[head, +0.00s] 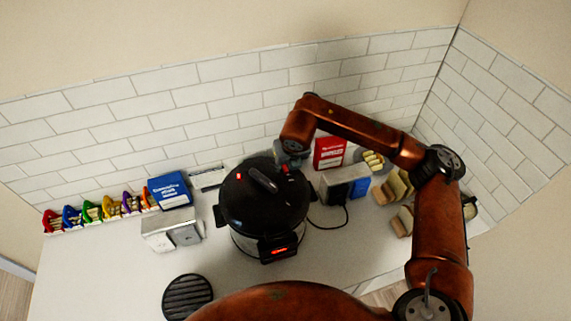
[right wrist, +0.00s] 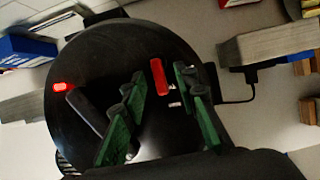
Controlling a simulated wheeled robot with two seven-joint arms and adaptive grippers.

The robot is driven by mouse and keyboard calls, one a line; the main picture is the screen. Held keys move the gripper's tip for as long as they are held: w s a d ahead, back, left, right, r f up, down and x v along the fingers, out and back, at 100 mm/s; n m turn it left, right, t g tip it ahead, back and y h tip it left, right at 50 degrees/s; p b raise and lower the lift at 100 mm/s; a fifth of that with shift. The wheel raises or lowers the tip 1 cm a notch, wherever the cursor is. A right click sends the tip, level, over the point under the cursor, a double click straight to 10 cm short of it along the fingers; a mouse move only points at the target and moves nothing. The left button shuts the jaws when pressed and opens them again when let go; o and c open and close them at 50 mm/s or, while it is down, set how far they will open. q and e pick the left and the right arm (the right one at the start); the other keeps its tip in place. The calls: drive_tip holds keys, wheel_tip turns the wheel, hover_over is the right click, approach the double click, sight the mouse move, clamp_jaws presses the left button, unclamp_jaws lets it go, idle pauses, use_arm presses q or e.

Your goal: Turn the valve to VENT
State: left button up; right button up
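A black and steel electric pressure cooker (head: 262,215) stands on the counter. It also shows from above in the right wrist view (right wrist: 185,45). Its lid has a dark bar handle (right wrist: 88,112). The red valve (right wrist: 159,77) sits on the lid, with small pale marks beside it too small to read. My right gripper (head: 288,161) is over the back right of the lid, pointing down. In the right wrist view its green fingers (right wrist: 161,84) are spread, one on each side of the valve, with visible gaps. Contact cannot be seen. My left gripper is not in view.
A red lit spot (right wrist: 60,87) shows on the lid. A toaster (head: 345,184) and a red box (head: 329,152) stand right of the cooker. A blue box (head: 169,190) and metal containers (head: 172,228) stand left. A black trivet (head: 187,297) lies in front.

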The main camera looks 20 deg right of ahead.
drive_tip(key=shift+w, duration=0.1)
drive_tip(key=shift+w+f, duration=0.1)
drive_tip(key=shift+w, duration=0.05)
drive_tip(key=shift+c, duration=1.3)
drive_tip(key=c, duration=0.3)
clamp_jaws()
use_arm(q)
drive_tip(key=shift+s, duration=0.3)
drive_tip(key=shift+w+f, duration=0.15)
